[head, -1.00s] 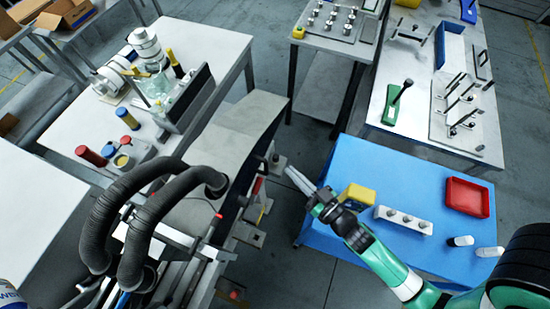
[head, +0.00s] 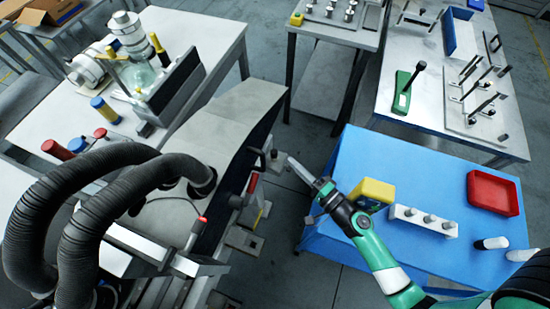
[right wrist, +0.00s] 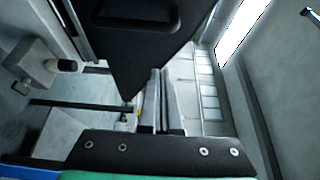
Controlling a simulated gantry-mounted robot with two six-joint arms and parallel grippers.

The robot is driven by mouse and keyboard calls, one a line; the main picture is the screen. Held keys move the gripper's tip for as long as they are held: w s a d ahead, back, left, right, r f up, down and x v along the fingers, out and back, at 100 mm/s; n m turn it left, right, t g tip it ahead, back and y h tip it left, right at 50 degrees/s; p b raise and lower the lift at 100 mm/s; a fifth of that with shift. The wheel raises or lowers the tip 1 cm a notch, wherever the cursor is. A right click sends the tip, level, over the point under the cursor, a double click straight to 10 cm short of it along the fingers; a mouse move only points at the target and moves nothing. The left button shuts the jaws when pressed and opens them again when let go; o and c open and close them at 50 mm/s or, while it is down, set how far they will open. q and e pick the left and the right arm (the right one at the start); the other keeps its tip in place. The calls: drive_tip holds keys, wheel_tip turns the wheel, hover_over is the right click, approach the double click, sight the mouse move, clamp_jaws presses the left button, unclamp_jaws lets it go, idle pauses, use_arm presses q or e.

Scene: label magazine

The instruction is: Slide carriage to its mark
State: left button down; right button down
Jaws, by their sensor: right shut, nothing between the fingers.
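My right gripper (head: 291,162) is shut and empty. Its fingers point up and left, between the blue table and the dark grey machine; in the right wrist view the two metal fingers (right wrist: 158,95) lie close together. I cannot tell for certain which part is the carriage. A small grey block with a dark knob (head: 273,158) stands just left of the fingertips; a grey block with a black knob (right wrist: 40,68) shows at the left of the right wrist view. No mark can be made out. My left gripper is not in view.
The machine's dark side (head: 238,172) and a red-handled part (head: 253,183) are left of the gripper. The blue table (head: 400,170) on the right holds a yellow block (head: 373,192), a white holder (head: 423,220) and a red tray (head: 493,192). Black hoses (head: 90,200) arch at lower left.

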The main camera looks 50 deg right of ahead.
approach(258, 132)
drive_tip(key=w, duration=0.4)
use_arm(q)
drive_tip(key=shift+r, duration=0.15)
use_arm(e)
drive_tip(key=s+a, duration=0.2)
drive_tip(key=shift+s+a+r, duration=0.15)
drive_tip(key=shift+a, duration=0.15)
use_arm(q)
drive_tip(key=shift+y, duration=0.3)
use_arm(e)
drive_tip(key=shift+s, duration=0.1)
